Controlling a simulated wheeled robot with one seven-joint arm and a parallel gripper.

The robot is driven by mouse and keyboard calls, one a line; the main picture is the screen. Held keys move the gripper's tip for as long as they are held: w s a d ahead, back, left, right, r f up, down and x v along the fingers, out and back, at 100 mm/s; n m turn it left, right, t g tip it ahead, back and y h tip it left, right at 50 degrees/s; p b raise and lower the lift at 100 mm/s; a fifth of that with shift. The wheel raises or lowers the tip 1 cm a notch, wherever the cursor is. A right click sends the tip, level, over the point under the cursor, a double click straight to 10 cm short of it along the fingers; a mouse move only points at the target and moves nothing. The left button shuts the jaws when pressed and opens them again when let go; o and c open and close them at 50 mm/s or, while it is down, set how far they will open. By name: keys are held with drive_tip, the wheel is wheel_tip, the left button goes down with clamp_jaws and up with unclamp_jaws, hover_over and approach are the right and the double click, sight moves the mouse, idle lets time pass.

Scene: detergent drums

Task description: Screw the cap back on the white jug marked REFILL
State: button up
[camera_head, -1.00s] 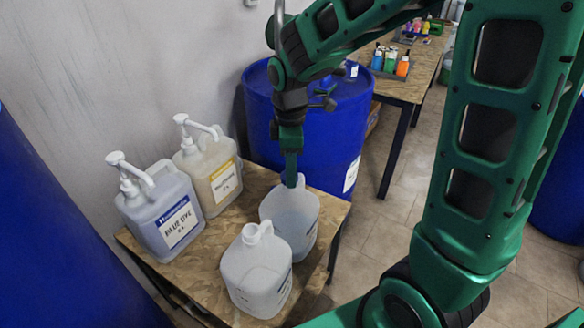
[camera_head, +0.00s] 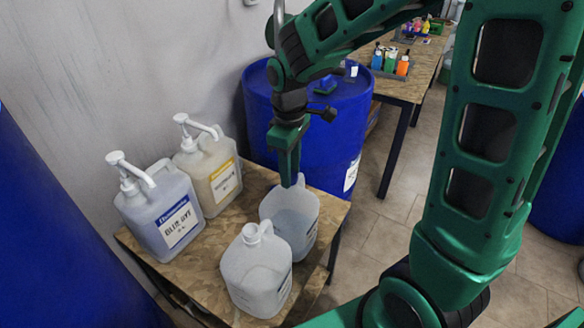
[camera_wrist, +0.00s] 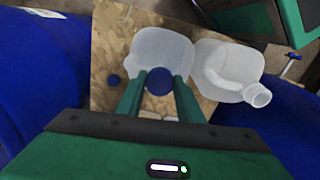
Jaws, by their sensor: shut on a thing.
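Two translucent white jugs stand on the wooden table. My gripper (camera_head: 290,182) points down at the top of the back jug (camera_head: 302,225) and is shut on a blue cap (camera_wrist: 158,83). In the wrist view the cap lies over the near edge of this jug (camera_wrist: 162,48), where its mouth would be. The fingers and cap hide the mouth, so I cannot tell whether the cap is seated. The front jug (camera_head: 257,278) has an open, uncapped mouth and also shows in the wrist view (camera_wrist: 222,62). The jug labels are too small to read.
A second blue cap (camera_wrist: 114,80) lies on the table (camera_wrist: 106,45). A Blue Dye pump jug (camera_head: 160,215) and a yellow-labelled pump jug (camera_head: 208,178) stand at the left. A blue drum (camera_head: 330,125) stands close behind the table.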

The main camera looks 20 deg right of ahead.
idle(0.4)
drive_tip(key=m, duration=0.6)
drive_tip(key=shift+s+a, duration=0.1)
drive_tip(key=m, duration=0.5)
drive_tip(key=shift+a+f+m, duration=0.1)
drive_tip(key=shift+m, duration=0.3)
drive_tip(key=o, duration=0.9)
